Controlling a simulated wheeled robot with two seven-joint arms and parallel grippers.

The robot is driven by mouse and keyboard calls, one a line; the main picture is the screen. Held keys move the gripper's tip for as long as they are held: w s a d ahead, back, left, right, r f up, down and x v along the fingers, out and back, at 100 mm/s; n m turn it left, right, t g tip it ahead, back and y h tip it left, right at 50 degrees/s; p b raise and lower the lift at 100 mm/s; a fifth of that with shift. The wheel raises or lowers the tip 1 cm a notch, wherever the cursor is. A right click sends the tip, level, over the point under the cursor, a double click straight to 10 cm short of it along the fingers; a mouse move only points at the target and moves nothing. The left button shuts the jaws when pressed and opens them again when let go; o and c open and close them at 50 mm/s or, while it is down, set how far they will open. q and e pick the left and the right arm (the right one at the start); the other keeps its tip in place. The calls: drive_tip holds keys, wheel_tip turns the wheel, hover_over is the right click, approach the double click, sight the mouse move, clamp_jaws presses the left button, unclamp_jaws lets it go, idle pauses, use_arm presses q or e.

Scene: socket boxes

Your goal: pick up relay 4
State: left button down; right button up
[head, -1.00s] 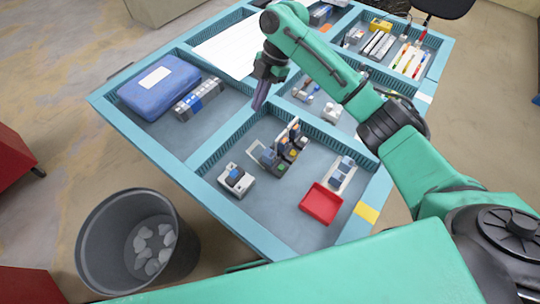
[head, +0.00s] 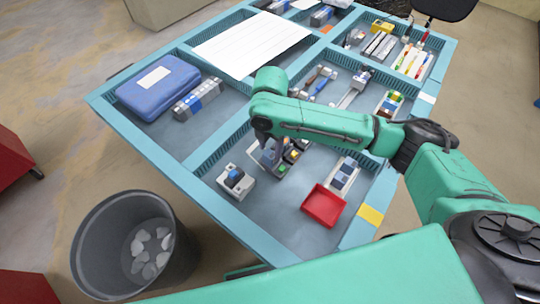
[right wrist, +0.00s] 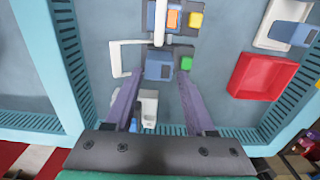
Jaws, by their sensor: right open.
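A strip of sockets (head: 290,152) with blue-grey, green, yellow and orange parts lies in the front compartment, partly hidden by my right arm. In the right wrist view a blue-grey relay (right wrist: 158,66) at the strip's near end lies between the tips of my right gripper (right wrist: 160,74). The gripper is open, holds nothing, and points down; whether it touches the relay I cannot tell. In the head view the right gripper (head: 268,148) is over the strip's left end. No number is readable, so I cannot tell which relay is number 4. My left gripper is not in view.
A grey-white module with a blue part (head: 236,181) stands left of the strip. A red tray (head: 324,206) and a pale holder with blue-grey parts (head: 345,172) lie to its right. Ridged blue dividers (head: 222,137) bound the compartment. A grey bin (head: 95,240) stands on the floor.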

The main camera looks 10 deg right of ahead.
sight(270, 153)
wheel_tip(270, 153, down, 4)
drive_tip(key=shift+w+f+p, duration=0.1)
drive_tip(key=shift+p, duration=0.25)
clamp_jaws()
drive_tip(key=shift+r, duration=0.2)
